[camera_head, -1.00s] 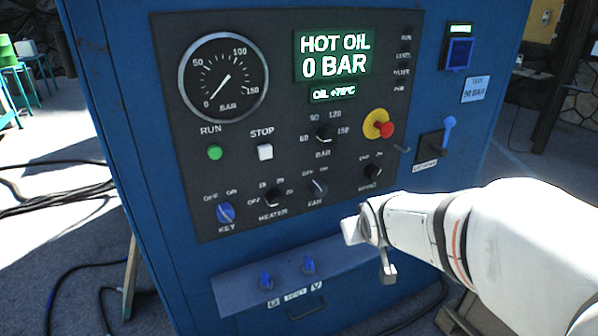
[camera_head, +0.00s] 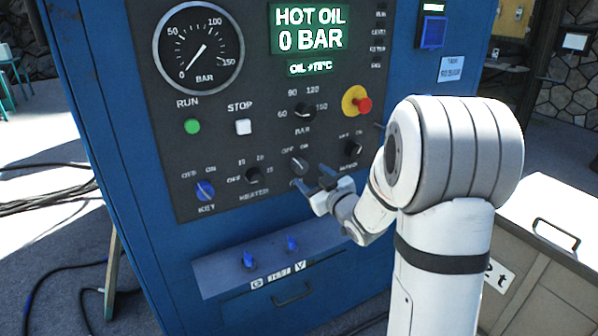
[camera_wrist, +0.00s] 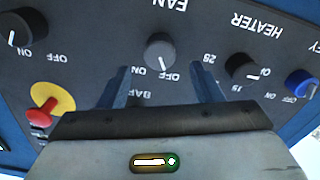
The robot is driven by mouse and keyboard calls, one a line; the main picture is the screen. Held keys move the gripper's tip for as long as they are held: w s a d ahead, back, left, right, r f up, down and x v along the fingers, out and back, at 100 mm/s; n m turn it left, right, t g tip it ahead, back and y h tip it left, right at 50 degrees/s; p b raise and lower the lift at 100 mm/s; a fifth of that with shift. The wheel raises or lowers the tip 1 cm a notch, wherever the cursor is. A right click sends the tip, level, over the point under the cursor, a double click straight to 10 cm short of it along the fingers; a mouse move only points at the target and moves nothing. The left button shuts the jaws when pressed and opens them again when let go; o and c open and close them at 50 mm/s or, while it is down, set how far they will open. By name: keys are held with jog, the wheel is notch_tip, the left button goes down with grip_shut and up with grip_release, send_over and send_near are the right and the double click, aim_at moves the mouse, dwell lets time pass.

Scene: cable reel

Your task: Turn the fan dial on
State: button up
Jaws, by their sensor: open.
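The fan dial (camera_head: 299,164) is a small dark grey knob with a pale pointer mark, low on the black control panel (camera_head: 215,115). In the wrist view the fan dial (camera_wrist: 160,53) shows upside down, with its pointer towards OFF. My gripper (camera_head: 314,180) is open, just below and right of the dial in the head view. In the wrist view the fingers of my gripper (camera_wrist: 159,72) stand apart on either side of the dial's line. I see no contact with it. The FAN label is partly hidden by a finger in the head view.
The heater dial (camera_head: 252,175) and blue key switch (camera_head: 205,190) are to the left. Another black dial (camera_head: 353,149) is close on the right, below the red button (camera_head: 364,104). A cabinet (camera_head: 548,232) stands right.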

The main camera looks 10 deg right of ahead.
aim_at(302, 169)
jog(key=x, duration=0.5)
